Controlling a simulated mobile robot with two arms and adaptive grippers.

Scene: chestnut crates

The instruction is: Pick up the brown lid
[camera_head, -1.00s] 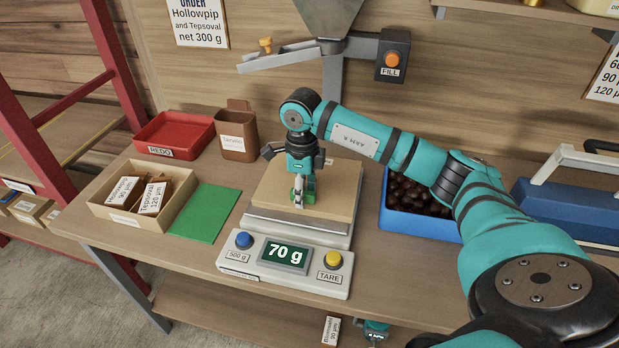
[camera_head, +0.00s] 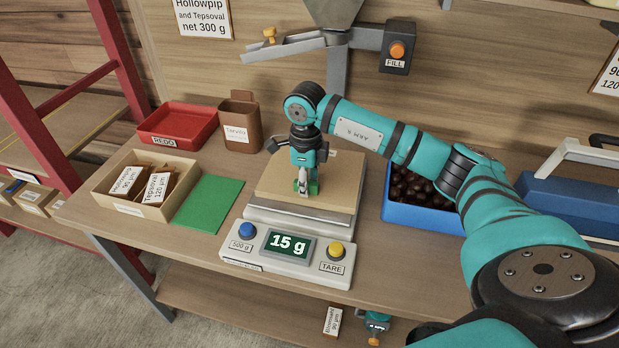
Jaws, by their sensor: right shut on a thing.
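A flat, light brown wooden lid (camera_head: 278,178) lies over the plate of the bench scale (camera_head: 230,256). I cannot tell whether a gap has opened beneath it. My right gripper (camera_head: 308,188) points straight down at the middle of the lid, shut on it; its fingers hide the part that they grip. The scale display (camera_head: 288,244) reads 15 g.
Left of the scale are a green mat (camera_head: 207,204), a wooden box (camera_head: 118,198) of labelled packets, a red REDO tray (camera_head: 176,119) and a brown container (camera_head: 236,130). A blue crate (camera_head: 420,219) of chestnuts stands right. A filling spout (camera_head: 296,47) hangs behind.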

